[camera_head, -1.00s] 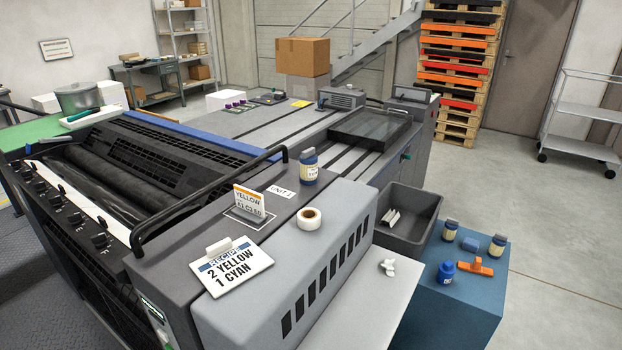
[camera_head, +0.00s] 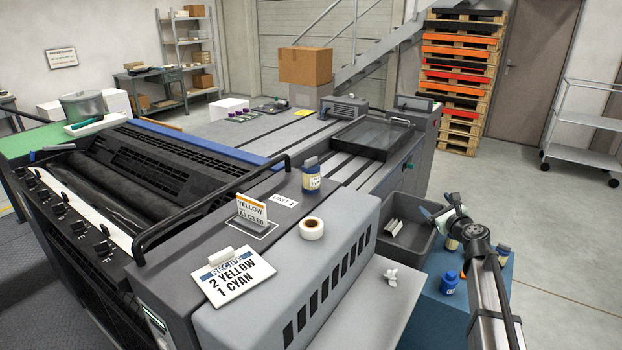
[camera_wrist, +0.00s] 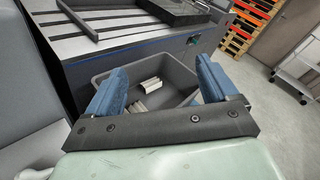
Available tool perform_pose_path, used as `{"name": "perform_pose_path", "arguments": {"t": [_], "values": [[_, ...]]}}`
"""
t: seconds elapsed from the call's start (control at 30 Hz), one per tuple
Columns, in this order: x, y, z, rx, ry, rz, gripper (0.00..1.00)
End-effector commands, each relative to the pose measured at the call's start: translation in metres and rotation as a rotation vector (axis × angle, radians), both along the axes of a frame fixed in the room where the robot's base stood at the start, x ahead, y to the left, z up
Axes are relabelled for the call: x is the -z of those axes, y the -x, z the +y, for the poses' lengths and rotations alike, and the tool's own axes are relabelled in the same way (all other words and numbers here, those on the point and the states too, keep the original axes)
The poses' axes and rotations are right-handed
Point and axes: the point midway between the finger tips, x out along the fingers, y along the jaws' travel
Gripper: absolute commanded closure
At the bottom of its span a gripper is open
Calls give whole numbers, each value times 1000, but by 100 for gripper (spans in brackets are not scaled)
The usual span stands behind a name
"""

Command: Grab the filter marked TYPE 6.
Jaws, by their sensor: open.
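No TYPE 6 mark can be read in either view. White cylinder-like pieces, possibly filters, lie in the grey bin; they show in the head view (camera_head: 395,227) and the wrist view (camera_wrist: 148,91). My gripper (camera_head: 437,212) is over the bin's right edge, beside the blue stand. In the wrist view my gripper (camera_wrist: 160,85) has its two blue fingers spread wide with nothing between them up close. The white pieces show beyond and between the fingers, out of contact. Part of the bin's inside is hidden by the fingers.
The grey bin (camera_head: 408,262) stands against the press. The blue stand (camera_head: 440,312) holds a blue jar (camera_head: 449,283) and other bottles, partly hidden by my arm. A white propeller-shaped piece (camera_head: 390,276) lies on the pale table. A recipe card (camera_head: 233,275) lies on the press.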

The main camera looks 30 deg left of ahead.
Motion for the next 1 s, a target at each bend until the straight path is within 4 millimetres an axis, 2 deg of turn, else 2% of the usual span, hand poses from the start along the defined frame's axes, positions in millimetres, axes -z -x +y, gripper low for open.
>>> {"name": "perform_pose_path", "arguments": {"t": [0.03,0.13,0.2,0.3,0.4,0.53,0.7,0.87,1.0], "values": [[-26,13,34,-38,-80,23,14],[-56,44,87,-116,-209,91,14],[-68,70,123,-182,-270,139,14],[-74,107,169,-277,-318,199,14],[-74,140,203,-358,-339,245,14],[-73,172,233,-434,-351,285,14],[-72,193,252,-484,-360,313,14],[-72,194,261,-494,-361,319,14],[-72,189,275,-494,-360,318,14]]}}
